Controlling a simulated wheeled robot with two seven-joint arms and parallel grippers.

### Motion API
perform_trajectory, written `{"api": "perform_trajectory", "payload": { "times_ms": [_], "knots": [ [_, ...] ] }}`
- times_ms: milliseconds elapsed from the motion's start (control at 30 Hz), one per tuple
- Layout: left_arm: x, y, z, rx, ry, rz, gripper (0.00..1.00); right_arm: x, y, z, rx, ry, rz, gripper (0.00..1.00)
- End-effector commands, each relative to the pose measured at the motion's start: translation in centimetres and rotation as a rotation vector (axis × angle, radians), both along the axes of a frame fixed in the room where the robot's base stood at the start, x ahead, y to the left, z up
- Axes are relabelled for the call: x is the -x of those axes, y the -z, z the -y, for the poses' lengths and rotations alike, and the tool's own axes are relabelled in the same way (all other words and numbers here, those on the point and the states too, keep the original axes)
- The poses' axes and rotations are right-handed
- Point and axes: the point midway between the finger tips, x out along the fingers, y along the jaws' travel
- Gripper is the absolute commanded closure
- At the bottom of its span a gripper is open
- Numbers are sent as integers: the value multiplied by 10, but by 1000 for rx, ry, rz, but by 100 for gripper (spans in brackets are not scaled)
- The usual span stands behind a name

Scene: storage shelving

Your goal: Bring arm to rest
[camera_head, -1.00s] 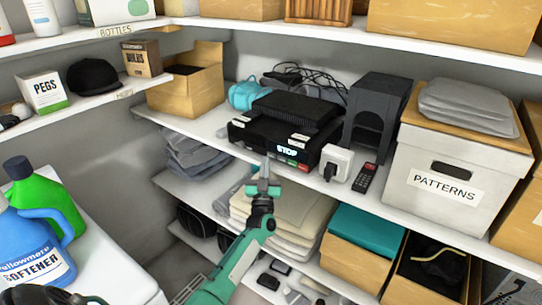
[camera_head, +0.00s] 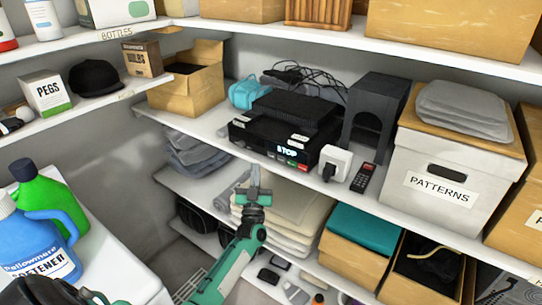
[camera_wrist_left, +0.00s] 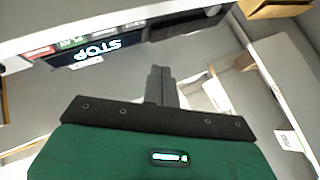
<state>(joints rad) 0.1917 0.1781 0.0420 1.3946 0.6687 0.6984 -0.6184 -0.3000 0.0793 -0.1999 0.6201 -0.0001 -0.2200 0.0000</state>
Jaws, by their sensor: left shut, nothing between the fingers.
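My left arm comes up from the bottom of the head view. Its left gripper (camera_head: 255,178) is shut and empty. It is in front of the middle shelf's edge, below the black video player (camera_head: 270,140) with its lit "STOP" display. In the left wrist view the shut fingers (camera_wrist_left: 158,85) point toward the shelving, and the player's front (camera_wrist_left: 95,50) shows at upper left, apart from the fingers. My right gripper does not show.
The middle shelf (camera_head: 400,215) holds a white plug adapter (camera_head: 333,162), a remote (camera_head: 364,178) and a "PATTERNS" box (camera_head: 450,175). Folded cloths (camera_head: 295,215) and cardboard boxes lie below. Bottles (camera_head: 45,205) stand on a white surface at left.

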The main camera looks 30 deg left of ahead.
Motion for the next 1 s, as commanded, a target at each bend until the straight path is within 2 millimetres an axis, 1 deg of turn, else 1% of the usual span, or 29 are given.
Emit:
{"api": "perform_trajectory", "payload": {
  "times_ms": [500, 567, 633, 667, 767, 800, 867, 900, 967, 1000],
  "knots": [
    [0, 0, 0, 0, 0, -1, 100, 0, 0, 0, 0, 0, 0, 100],
    [-1, 5, 1, 0, 5, -12, 100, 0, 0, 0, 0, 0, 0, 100],
    [-1, 21, 5, -1, 20, -49, 100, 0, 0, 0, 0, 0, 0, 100],
    [-1, 32, 8, -1, 31, -75, 100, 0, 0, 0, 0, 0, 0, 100],
    [0, 87, 23, 1, 86, -203, 100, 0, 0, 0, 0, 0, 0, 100],
    [3, 114, 30, 2, 114, -268, 100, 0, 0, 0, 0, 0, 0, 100],
    [10, 159, 42, 8, 155, -371, 100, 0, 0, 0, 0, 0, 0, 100],
    [17, 188, 49, 14, 182, -440, 100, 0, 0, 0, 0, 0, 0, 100],
    [31, 231, 61, 23, 220, -543, 100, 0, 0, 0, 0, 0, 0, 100],
    [42, 260, 68, 31, 242, -610, 100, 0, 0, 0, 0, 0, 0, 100]
  ]
}}
